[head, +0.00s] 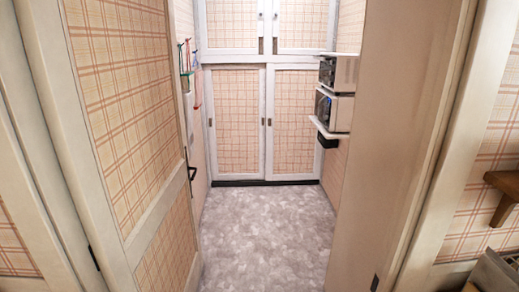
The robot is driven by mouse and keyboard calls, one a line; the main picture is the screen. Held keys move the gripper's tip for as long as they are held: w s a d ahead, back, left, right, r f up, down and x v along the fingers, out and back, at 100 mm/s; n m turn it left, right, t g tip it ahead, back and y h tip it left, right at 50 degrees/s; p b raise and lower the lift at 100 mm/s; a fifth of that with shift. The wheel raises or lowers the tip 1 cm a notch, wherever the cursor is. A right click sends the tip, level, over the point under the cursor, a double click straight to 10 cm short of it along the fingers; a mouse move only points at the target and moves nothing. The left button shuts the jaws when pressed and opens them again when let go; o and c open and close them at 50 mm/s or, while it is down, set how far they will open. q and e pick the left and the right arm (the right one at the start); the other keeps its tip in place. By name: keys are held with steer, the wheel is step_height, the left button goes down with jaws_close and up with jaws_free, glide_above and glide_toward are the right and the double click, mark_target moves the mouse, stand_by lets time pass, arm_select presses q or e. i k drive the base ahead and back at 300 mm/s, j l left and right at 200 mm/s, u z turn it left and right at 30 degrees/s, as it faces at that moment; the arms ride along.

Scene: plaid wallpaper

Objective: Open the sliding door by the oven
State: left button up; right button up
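At the far end of a narrow room stands a cupboard with two lower plaid sliding doors in white frames. The right sliding door (295,122) is beside the wall shelves with the ovens, and the left sliding door (238,122) is next to it. Two box-shaped appliances that look like ovens, an upper oven (338,73) and a lower oven (334,109), sit on the shelves at right, slightly overlapping the right door's edge in the picture. Neither of my grippers is in view.
A plaid door (130,105) with a dark handle stands at left, and a doorway frame (400,130) is at right. The grey floor (265,230) between is clear up to the cupboard. Small upper doors (232,22) also look shut. A wooden ledge (504,185) juts in at far right.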

mark_target(294, 151)
steer(key=i, duration=2.5)
steer(key=i+z, duration=0.1)
steer(key=i, duration=0.45)
steer(key=i+j+z, duration=0.1)
steer(key=i, duration=0.45)
steer(key=i+j+z, duration=0.1)
steer(key=i, duration=0.45)
steer(key=i+j+z, duration=0.1)
steer(key=i+j, duration=0.15)
steer(key=i, duration=0.3)
steer(key=i+j+z, duration=0.2)
steer(key=i+z, duration=0.15)
steer(key=i+j+z, duration=0.35)
steer(key=i, duration=0.2)
